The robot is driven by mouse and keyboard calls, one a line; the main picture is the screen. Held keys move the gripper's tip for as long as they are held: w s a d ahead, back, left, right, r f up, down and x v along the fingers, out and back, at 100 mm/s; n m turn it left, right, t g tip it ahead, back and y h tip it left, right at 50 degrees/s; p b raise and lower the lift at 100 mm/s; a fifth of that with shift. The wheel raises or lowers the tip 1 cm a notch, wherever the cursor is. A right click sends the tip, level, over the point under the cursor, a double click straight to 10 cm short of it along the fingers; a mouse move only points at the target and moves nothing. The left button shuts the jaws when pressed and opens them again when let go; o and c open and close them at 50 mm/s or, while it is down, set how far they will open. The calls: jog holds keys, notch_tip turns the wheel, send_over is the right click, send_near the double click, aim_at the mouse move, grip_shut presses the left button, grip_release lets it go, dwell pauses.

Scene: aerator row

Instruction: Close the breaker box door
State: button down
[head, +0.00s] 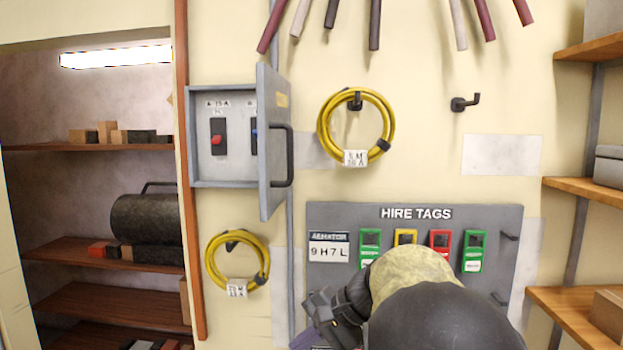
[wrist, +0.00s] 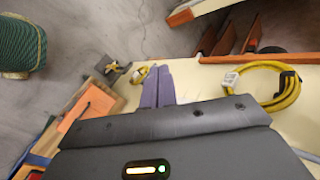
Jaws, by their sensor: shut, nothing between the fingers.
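The grey breaker box (head: 222,183) is on the cream wall, left of centre in the head view. Its door (head: 268,190) stands open at the box's right side, swung outward and seen nearly edge-on. A black handle (head: 289,155) is on the door's right face. Inside the box are a switch with a red part (head: 218,138) and a blue part half hidden by the door. My gripper (head: 304,340) is low in the head view, below the door and apart from it. Its purple fingers (wrist: 158,86) are together and empty in the wrist view. The door is not identifiable in the wrist view.
Yellow coils hang right of the door (head: 323,130) and below the box (head: 210,268); one shows in the wrist view (wrist: 268,99). A grey hire tags board (head: 420,228) is behind my arm. Shelves stand at left (head: 110,305) and right (head: 585,187).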

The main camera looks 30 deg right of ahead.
jog(key=s+d+r+t+y+p, duration=0.1)
jog(key=d+r+t+y, duration=0.3)
jog(key=r, duration=0.7)
jog(key=s+d+r+t+h+p, duration=0.1)
jog(key=d+r, duration=0.4)
jog(key=r, duration=0.5)
jog(key=s+d+r+n+t+y, duration=0.1)
jog(key=s+r, duration=0.2)
jog(key=r, duration=0.3)
jog(key=s+d+r+n+t+y+p, duration=0.1)
jog(key=s+d+r, duration=0.1)
jog(key=r, duration=0.4)
jog(key=shift+s+d+n+y, duration=0.15)
jog(key=shift+s+n+y, duration=0.2)
jog(key=shift+s, duration=0.5)
jog(key=shift+r, duration=0.1)
jog(key=p, duration=0.5)
send_near(288, 140)
jog(key=w+a+f, duration=0.3)
jog(key=w, duration=0.1)
jog(key=shift+w+a+f, duration=0.15)
jog(key=shift+w+a, duration=0.25)
jog(key=shift+w, duration=0.05)
jog(key=shift+a, duration=0.2)
